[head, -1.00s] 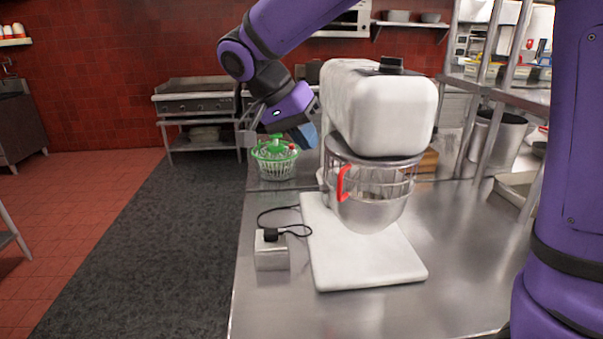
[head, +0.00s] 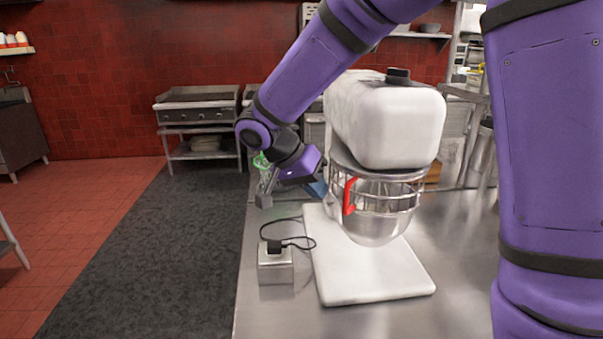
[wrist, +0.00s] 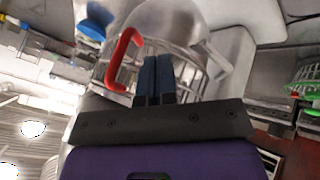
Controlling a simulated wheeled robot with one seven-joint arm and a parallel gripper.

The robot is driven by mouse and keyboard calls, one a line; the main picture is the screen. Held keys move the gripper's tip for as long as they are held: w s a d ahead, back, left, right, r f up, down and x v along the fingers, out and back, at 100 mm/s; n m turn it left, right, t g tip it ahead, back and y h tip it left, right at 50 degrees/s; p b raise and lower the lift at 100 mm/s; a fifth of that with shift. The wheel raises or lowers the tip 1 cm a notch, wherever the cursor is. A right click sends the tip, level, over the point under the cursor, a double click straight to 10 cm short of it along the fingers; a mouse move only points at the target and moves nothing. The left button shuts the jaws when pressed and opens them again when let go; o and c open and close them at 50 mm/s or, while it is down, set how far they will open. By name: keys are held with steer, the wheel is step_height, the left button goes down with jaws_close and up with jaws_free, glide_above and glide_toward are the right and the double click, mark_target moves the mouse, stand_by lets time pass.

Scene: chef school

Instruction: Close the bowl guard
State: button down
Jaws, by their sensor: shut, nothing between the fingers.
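The stand mixer (head: 390,125) is white and stands on the steel counter with its metal bowl (head: 375,228) under the head. The bowl guard (head: 390,192) is a wire cage around the bowl's top, with a red handle (head: 349,196) at its front left. I cannot tell how far round the guard sits. In the wrist view, my gripper (wrist: 157,62) has its dark fingers together and empty. They overlap the guard's wires in that view, just right of the red handle (wrist: 124,58); contact is unclear. In the head view, my wrist is left of the mixer.
A grey box (head: 275,267) with a black cable stands left of the mixer's white base (head: 375,275). A green basket (head: 262,161) is mostly hidden behind my wrist; it also shows in the wrist view (wrist: 304,80). The front of the counter (head: 285,315) is clear.

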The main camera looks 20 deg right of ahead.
mark_target(361, 187)
steer(key=shift+s+d+r, duration=0.15)
steer(key=shift+s+d, duration=1)
steer(key=shift+s, duration=0.1)
steer(key=shift+s, duration=0.1)
steer(key=s+d+n+t, duration=0.1)
steer(key=s+d+n, duration=0.1)
steer(key=s+n, duration=0.1)
steer(key=shift+s+d+t, duration=0.2)
steer(key=shift+t, duration=0.2)
